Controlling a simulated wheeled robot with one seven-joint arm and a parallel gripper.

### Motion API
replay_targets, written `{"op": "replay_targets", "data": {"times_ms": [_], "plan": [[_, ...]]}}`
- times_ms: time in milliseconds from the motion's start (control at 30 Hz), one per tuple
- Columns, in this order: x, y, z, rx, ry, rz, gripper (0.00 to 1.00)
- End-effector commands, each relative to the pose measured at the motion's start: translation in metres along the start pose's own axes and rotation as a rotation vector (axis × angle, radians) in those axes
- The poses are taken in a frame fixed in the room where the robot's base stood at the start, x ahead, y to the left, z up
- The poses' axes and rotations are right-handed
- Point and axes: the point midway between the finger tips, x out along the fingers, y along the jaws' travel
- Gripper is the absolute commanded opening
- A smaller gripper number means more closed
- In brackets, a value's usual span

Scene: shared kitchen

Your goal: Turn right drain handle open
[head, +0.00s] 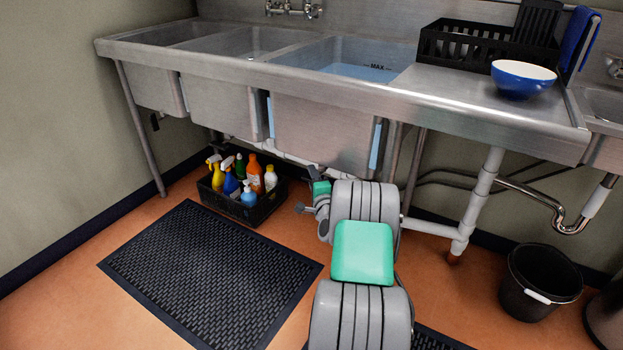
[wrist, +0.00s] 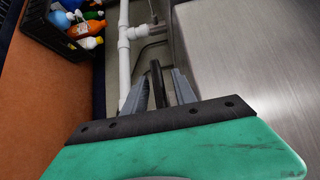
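In the wrist view, a dark, rod-like drain handle (wrist: 158,84) sticks out between the two grey fingers of my gripper (wrist: 158,88). The fingers are apart, one on each side of it, with narrow gaps visible; I cannot tell any contact. In the head view, my arm reaches under the right basin (head: 325,135) of the steel sink, which holds bluish water (head: 360,71). My arm hides most of the handle area there, and the handle cannot be made out clearly. The basin's steel side (wrist: 245,60) fills the right of the wrist view.
White drain pipes (wrist: 125,45) run close beside the fingers. A black crate (head: 245,212) of several bottles stands on the floor to the left. A black mat (head: 210,268) lies in front. A steel leg and white pipe (head: 483,195) stand right; a black bucket (head: 540,282) sits farther right.

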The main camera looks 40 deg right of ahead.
Motion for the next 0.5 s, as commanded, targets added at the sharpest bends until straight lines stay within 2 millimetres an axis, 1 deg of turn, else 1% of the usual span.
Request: {"op": "replay_targets", "data": {"times_ms": [33,100,333,500], "plan": [[0.0059,0.0014,0.0006,-0.001,-0.001,-0.001,0.33],[0.0101,0.0013,0.0004,0.000,0.000,0.001,0.33],[0.0115,0.0000,0.0001,0.000,0.000,0.001,0.33],[0.0114,-0.0001,0.0001,0.000,0.000,0.001,0.20]]}}
